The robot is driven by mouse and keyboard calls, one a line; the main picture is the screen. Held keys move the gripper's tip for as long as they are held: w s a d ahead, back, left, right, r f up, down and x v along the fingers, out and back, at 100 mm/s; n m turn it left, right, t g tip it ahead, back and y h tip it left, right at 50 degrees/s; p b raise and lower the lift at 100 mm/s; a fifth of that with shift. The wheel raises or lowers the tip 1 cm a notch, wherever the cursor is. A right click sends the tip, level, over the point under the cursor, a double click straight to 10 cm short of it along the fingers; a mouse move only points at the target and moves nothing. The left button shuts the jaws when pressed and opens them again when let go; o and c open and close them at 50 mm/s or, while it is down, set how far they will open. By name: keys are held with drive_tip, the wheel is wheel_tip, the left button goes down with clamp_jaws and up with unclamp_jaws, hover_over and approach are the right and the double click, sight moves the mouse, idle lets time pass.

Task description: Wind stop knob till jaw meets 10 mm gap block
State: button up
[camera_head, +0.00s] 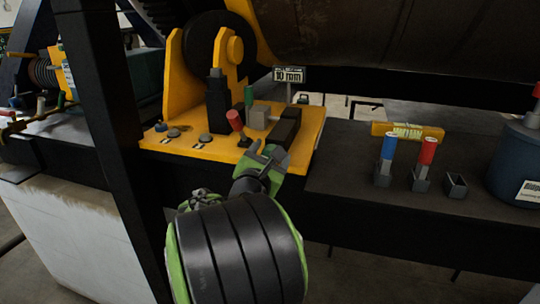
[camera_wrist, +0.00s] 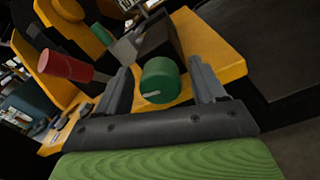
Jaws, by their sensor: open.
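A round green knob (camera_wrist: 160,82) with a pale line mark sits at the near end of a dark block in the wrist view. My gripper (camera_wrist: 162,72) is open, with one finger on each side of the knob and a gap to each. In the head view my gripper (camera_head: 265,153) is at the front edge of the yellow base plate (camera_head: 190,147) and hides the knob. The dark sliding block, apparently the jaw (camera_head: 286,127), lies beside the grey block (camera_head: 258,117). The grey block also shows in the wrist view (camera_wrist: 124,48). I cannot tell whether they touch.
A red-handled lever (camera_head: 235,120) stands just left of my gripper, with a green handle (camera_head: 249,95) behind it. A "10 mm" sign (camera_head: 289,75) stands behind. Blue (camera_head: 388,147) and red (camera_head: 427,152) handled items stand in holders at right. Dark bench between is clear.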

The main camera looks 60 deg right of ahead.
drive_tip(key=s+a+b, duration=0.2)
drive_tip(key=a+b, duration=0.1)
drive_tip(key=a, duration=1.2)
drive_tip(key=shift+s+a+b, duration=0.25)
drive_tip(key=shift+s+b, duration=0.15)
drive_tip(key=shift+w+f, duration=0.1)
drive_tip(key=shift+f, duration=0.05)
